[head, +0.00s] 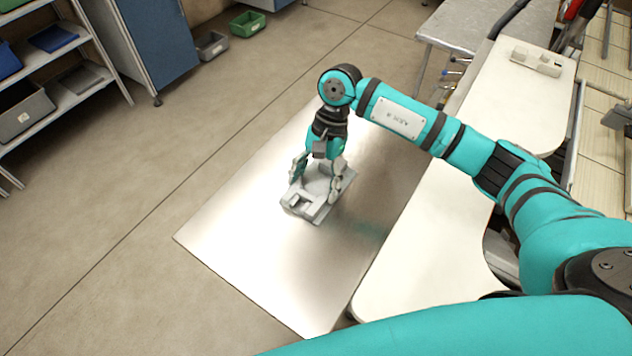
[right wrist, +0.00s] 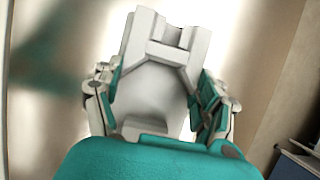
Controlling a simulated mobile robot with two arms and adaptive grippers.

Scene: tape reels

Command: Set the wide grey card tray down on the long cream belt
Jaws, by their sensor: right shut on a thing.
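The wide grey card tray (head: 308,207) is light grey with a notched end. My right gripper (head: 318,176) is shut on it, over the shiny steel table. In the right wrist view the tray (right wrist: 152,82) sits between the two fingers of the gripper (right wrist: 158,105), its notched end pointing away. I cannot tell if the tray touches the steel or hangs just above it. The long cream belt (head: 432,248) is the pale strip to the right of the steel table, partly behind my right arm. My left gripper is not in view.
The steel table (head: 245,240) is otherwise bare. A small cream block-like item (head: 536,60) lies at the belt's far end. The belt's near part looks clear. A grey metal table (head: 485,22) stands beyond. Shelves with bins (head: 22,112) are at the left.

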